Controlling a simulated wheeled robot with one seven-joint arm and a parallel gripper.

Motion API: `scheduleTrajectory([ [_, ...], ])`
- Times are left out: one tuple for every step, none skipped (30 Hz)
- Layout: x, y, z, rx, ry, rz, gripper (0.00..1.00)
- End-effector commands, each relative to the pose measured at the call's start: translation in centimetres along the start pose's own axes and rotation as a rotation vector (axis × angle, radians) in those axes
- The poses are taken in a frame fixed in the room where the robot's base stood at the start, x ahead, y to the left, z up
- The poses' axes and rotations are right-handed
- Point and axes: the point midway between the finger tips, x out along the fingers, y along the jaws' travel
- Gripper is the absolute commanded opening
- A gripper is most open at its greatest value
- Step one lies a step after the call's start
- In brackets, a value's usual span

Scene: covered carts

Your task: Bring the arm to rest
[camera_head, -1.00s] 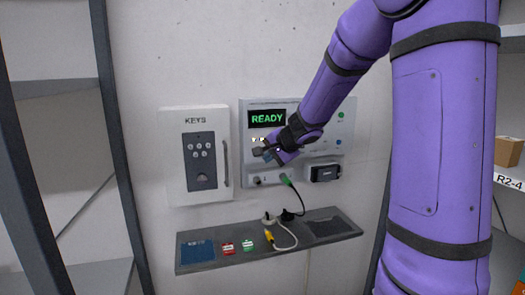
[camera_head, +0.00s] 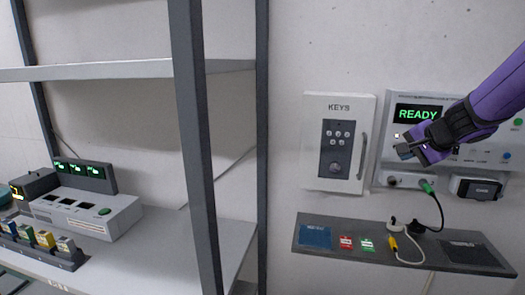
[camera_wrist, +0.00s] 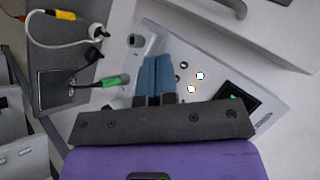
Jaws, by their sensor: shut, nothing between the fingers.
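My purple arm reaches in from the right in the head view. My gripper (camera_head: 405,147) is shut and empty, in front of the wall panel (camera_head: 383,178) with the green READY display (camera_head: 418,114). In the wrist view my gripper (camera_wrist: 154,62) shows its two blue-grey fingers side by side, pointing toward the panel face (camera_wrist: 270,75). A green plug (camera_head: 427,187) with a black cable sits in the panel's lower part; it also shows in the wrist view (camera_wrist: 117,80). I cannot tell whether the fingertips touch the panel.
A KEYS box (camera_head: 311,165) hangs left of the panel. A grey ledge (camera_head: 335,262) below holds a blue pad (camera_head: 315,236), red and green tags, and cables. A shelf rack post (camera_head: 190,120) stands left, with a device (camera_head: 120,218) on its lower shelf (camera_head: 150,262).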

Motion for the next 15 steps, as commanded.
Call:
scheduleTrajectory([
  [-1.4,-0.9,1.9,-0.067,-0.024,-0.004,0.0],
  [-2.2,-1.2,3.0,-0.108,-0.042,-0.003,0.0],
  [-3.2,-1.5,4.5,-0.163,-0.066,0.0,0.0],
  [-4.0,-1.6,5.5,-0.205,-0.083,0.004,0.0],
  [-4.8,-1.8,6.6,-0.245,-0.101,0.009,0.0],
  [-5.9,-1.8,8.0,-0.298,-0.12,0.016,0.0],
  [-6.6,-1.7,9.0,-0.337,-0.137,0.023,0.0],
  [-7.4,-1.6,9.9,-0.374,-0.15,0.03,0.0],
  [-8.5,-1.4,11.1,-0.427,-0.169,0.041,0.0],
  [-9.3,-1.1,12.1,-0.464,-0.183,0.05,0.0],
  [-10.1,-0.9,12.8,-0.502,-0.193,0.06,0.0],
  [-11.2,-0.4,13.9,-0.551,-0.209,0.074,0.0],
  [-12.0,0.0,14.7,-0.587,-0.218,0.086,0.0],
  [-12.8,0.4,15.4,-0.623,-0.228,0.098,0.0],
  [-13.8,1.0,16.2,-0.67,-0.238,0.116,0.0],
])
